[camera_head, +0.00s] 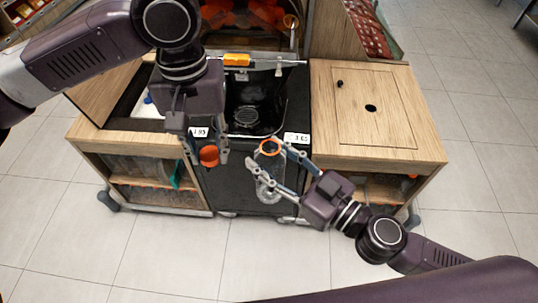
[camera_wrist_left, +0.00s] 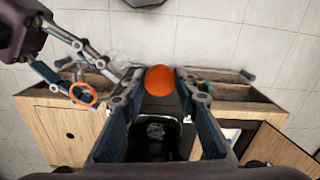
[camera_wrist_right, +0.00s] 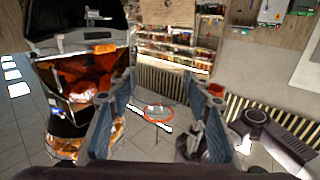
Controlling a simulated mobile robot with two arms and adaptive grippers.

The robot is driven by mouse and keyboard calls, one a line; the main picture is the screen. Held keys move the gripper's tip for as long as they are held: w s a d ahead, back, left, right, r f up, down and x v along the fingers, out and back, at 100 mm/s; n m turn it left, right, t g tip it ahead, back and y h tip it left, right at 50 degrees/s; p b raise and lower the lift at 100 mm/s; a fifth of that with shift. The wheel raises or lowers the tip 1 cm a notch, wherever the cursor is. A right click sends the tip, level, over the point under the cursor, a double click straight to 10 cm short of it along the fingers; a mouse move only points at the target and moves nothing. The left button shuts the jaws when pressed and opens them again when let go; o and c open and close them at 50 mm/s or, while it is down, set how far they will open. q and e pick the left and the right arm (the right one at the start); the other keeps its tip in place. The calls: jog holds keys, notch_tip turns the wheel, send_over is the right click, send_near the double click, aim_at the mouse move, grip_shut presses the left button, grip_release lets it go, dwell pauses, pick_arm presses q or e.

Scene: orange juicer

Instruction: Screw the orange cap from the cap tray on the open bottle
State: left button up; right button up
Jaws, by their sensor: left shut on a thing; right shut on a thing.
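The orange cap (camera_head: 208,156) is between the fingertips of my left gripper (camera_head: 208,159), which is shut on it in front of the juicer. In the left wrist view the cap (camera_wrist_left: 160,80) shows as a round orange shape between the fingers. A clear bottle (camera_head: 266,182) with an orange ring at its open mouth is held by my right gripper (camera_head: 262,155), shut on it. The ring also shows in the left wrist view (camera_wrist_left: 83,93) and in the right wrist view (camera_wrist_right: 158,112). The cap is left of the bottle and apart from it. The cap tray is not clearly visible.
The juicer's black front (camera_head: 240,185) stands behind both grippers. A wooden cabinet (camera_head: 377,110) with a hole in its top is on the right, another (camera_head: 140,136) on the left. The tiled floor (camera_head: 150,250) in front is clear.

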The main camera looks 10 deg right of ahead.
pick_arm(q)
notch_tip(320, 180, up, 8)
jog(key=r, duration=0.1)
send_over(270, 144)
jog(key=shift+w+f, duration=0.25)
jog(key=shift+f, duration=2)
jog(key=shift+s, duration=0.2)
jog(key=shift+f, duration=0.95)
jog(key=shift+f, duration=0.6)
